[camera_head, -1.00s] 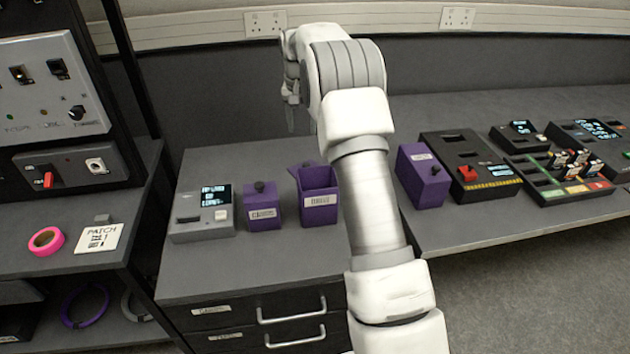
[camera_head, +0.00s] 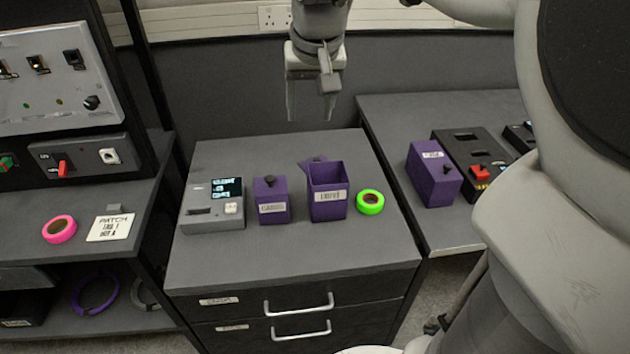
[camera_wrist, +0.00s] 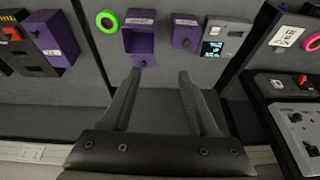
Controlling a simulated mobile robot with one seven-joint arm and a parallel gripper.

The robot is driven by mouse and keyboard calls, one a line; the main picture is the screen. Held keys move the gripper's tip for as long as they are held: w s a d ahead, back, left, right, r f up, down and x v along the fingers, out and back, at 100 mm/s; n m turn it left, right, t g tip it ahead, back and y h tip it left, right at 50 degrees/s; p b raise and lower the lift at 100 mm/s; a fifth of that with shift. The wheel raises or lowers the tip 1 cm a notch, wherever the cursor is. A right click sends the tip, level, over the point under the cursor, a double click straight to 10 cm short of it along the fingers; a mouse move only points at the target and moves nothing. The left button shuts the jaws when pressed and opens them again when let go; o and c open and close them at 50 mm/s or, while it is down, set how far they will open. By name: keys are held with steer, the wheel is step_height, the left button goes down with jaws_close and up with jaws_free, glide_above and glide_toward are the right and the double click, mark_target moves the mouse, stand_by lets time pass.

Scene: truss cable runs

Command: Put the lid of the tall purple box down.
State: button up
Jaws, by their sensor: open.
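The tall purple box (camera_head: 328,205) stands upright on the grey drawer cabinet, with a white label on its front and its top open. It also shows in the wrist view (camera_wrist: 138,43). Its lid (camera_wrist: 145,61), with a dark knob, is at the box's back side; in the head view only a purple corner (camera_head: 312,161) shows behind the rim. I cannot tell how the lid is held there. My gripper (camera_head: 310,108) is open and empty, fingers pointing down, above and behind the box. In the wrist view the gripper (camera_wrist: 158,75) is apart from the lid.
A shorter purple box (camera_head: 272,205) with a knobbed top and a grey device with a screen (camera_head: 213,212) stand to the left. A green tape roll (camera_head: 370,201) lies right of the tall box. Another purple box (camera_head: 433,180) is on the right bench. The cabinet's front is clear.

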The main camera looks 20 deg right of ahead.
steer(key=s+a+f+n, duration=0.1)
steer(key=s+f, duration=0.1)
steer(key=s, duration=0.7)
steer(key=s+a+f+n+t, duration=0.1)
steer(key=s+a+f, duration=0.1)
steer(key=s, duration=0.7)
steer(key=shift+s+a+f+n+t, duration=0.2)
steer(key=shift+s+f+n+t, duration=0.1)
steer(key=shift+s+f, duration=0.1)
step_height(320, 180, up, 5)
steer(key=p, duration=0.4)
steer(key=shift+f+p, duration=0.2)
steer(key=shift+p, duration=0.1)
